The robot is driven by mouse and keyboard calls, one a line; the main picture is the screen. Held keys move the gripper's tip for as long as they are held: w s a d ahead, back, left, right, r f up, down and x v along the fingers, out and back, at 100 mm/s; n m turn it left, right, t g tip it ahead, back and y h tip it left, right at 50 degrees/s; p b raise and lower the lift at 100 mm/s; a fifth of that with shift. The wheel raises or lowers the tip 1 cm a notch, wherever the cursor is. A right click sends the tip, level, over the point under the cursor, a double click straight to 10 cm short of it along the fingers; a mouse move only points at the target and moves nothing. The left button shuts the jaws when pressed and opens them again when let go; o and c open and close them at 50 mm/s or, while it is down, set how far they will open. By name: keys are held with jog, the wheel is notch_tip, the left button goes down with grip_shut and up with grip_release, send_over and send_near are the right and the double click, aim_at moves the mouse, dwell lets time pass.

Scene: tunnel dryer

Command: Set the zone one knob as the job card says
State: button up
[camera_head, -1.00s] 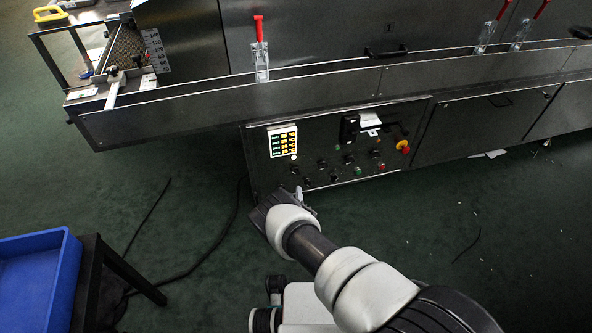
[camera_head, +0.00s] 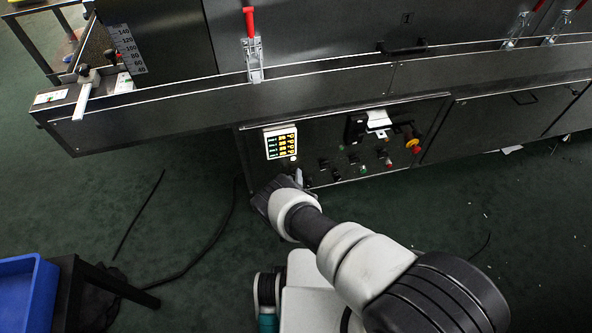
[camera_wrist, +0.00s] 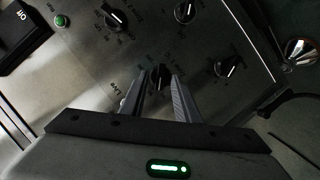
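The dark control panel (camera_head: 225,163) is not the point of contact I can see clearly in the head view, where my gripper (camera_head: 298,178) is at the panel's lower left and partly hidden by my wrist. In the wrist view my gripper (camera_wrist: 158,82) is open, with one finger on each side of a black knob (camera_wrist: 160,75). I cannot tell whether the fingers touch it. Other black knobs (camera_wrist: 115,19) (camera_wrist: 185,11) (camera_wrist: 229,66) surround it. A white card (camera_head: 378,118) on the panel is unreadable.
A lit display (camera_head: 281,142) is on the panel's left, and a red and yellow stop button (camera_head: 413,145) on its right. A green lamp (camera_wrist: 61,20) shows in the wrist view. A blue bin (camera_head: 28,290) stands at lower left. A cable (camera_head: 205,252) lies on the floor.

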jog(key=shift+w+f, duration=0.1)
jog(key=shift+w, duration=0.15)
jog(key=shift+c, duration=0.2)
grip_shut()
jog(key=m+y, duration=0.1)
jog(key=m+g+y+p, duration=0.1)
jog(key=m, duration=0.1)
jog(key=shift+d, duration=0.25)
jog(key=shift+o, duration=0.2)
grip_release()
